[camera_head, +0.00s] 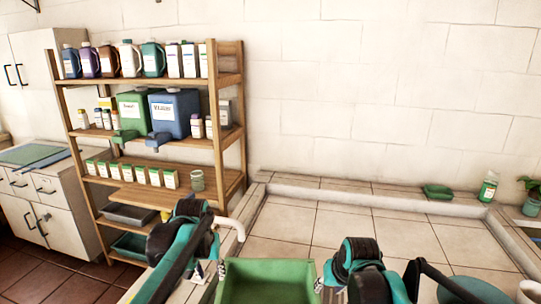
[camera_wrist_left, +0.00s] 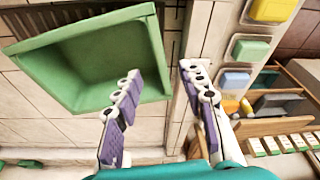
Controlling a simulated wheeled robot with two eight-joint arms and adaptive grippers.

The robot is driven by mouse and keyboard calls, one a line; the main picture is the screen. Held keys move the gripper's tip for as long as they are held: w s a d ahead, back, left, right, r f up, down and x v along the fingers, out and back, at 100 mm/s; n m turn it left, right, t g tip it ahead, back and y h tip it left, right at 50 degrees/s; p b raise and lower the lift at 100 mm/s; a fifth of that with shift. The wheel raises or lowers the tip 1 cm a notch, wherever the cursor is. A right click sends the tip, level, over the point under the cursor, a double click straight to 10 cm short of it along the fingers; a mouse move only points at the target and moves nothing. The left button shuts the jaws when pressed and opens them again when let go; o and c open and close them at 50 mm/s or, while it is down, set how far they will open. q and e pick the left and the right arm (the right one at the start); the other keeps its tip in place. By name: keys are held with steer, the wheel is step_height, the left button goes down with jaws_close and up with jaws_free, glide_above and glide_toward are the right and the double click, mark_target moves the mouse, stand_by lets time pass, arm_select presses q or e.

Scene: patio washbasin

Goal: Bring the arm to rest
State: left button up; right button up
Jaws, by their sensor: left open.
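My left gripper (camera_head: 221,272) is beside the left rim of a green tub (camera_head: 268,262) at the bottom of the head view. In the left wrist view, its two purple-padded fingers (camera_wrist_left: 159,74) are spread with nothing gripped. The green tub (camera_wrist_left: 62,95) shows there at upper left, and its near right rim lies across the gap between the fingertips. I cannot tell whether the fingers touch it. My right gripper (camera_head: 318,285) is by the tub's right rim, mostly hidden by its own arm, so its jaws are unclear.
A wooden shelf (camera_head: 227,118) with bottles, canisters and boxes stands at left, close to my left arm. A curved pale spout (camera_head: 232,226) is just behind my left arm. Soap bars, one of them blue (camera_wrist_left: 235,80), lie beside the tub. The tiled basin floor (camera_head: 375,232) behind is clear.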

arm_select(q)
steer(key=s+f+t, duration=0.2)
steer(key=s, duration=0.9)
steer(key=s+a+f+t, duration=0.1)
steer(key=s+f+t, duration=0.1)
steer(key=s, duration=1)
steer(key=shift+f, duration=0.8)
arm_select(e)
steer(key=s+d+f+t, duration=0.1)
steer(key=s, duration=0.9)
steer(key=s+f+t, duration=0.1)
steer(key=s, duration=0.9)
steer(key=shift+s+d+f+h, duration=0.2)
steer(key=shift+d+f+h, duration=0.05)
steer(key=shift+d+h, duration=0.15)
